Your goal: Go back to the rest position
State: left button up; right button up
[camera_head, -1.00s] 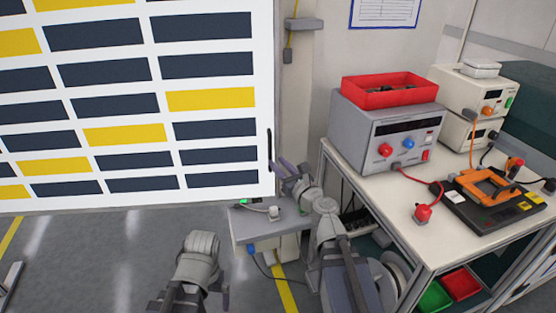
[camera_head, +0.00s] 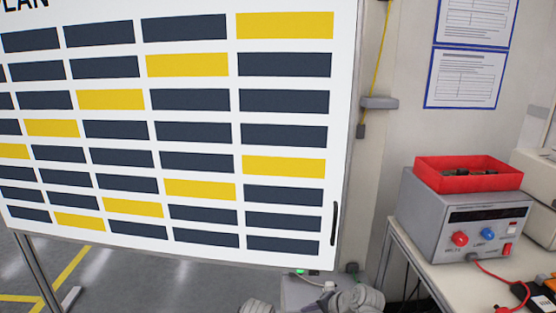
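Neither of my grippers shows in the head view. Only rounded grey parts of my arms reach into the bottom edge, a small one left of centre and a larger one to its right. What the grippers hold, if anything, cannot be seen.
A large white planning board (camera_head: 190,258) with dark and yellow bars fills the left. At right, a grey power supply (camera_head: 425,225) carrying a red bin (camera_head: 468,183) stands on a white bench (camera_head: 410,262). A low grey box (camera_head: 300,290) stands at the bottom centre. Floor shows beneath the board.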

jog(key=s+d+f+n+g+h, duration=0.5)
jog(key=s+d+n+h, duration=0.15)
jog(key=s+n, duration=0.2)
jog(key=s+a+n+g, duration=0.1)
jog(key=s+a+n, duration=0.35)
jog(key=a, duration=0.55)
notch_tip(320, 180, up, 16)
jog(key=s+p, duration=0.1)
jog(key=p, duration=1.5)
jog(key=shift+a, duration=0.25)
